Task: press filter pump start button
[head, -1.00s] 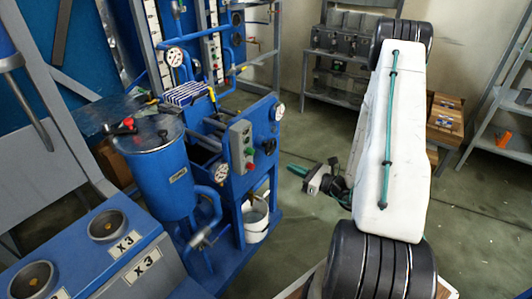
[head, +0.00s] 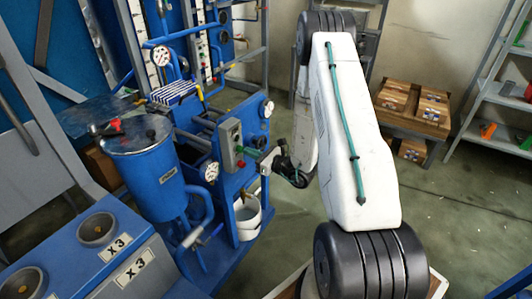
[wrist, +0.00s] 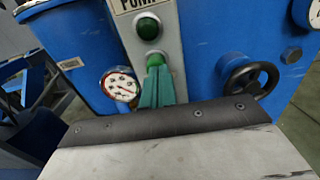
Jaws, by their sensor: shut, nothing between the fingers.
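The grey pump control box (head: 230,143) is on the front of the blue filter unit. In the wrist view its panel (wrist: 176,40) shows part of a "PUMP" label and a green round lamp or button (wrist: 147,27). Below is a second green button (wrist: 154,60), partly covered by my fingertips. A red button (head: 240,163) shows low on the box in the head view. My gripper (wrist: 155,72) is shut and empty, its teal fingers pointing at the lower green button. In the head view my gripper (head: 256,157) is close to the box; I cannot tell whether it touches.
A gauge (wrist: 120,84) is left of my fingers and a black handwheel (wrist: 248,75) is right. A blue filter vessel (head: 153,180) stands left of the box. A white bucket (head: 247,218) sits below. Floor (head: 440,210) is clear at the right.

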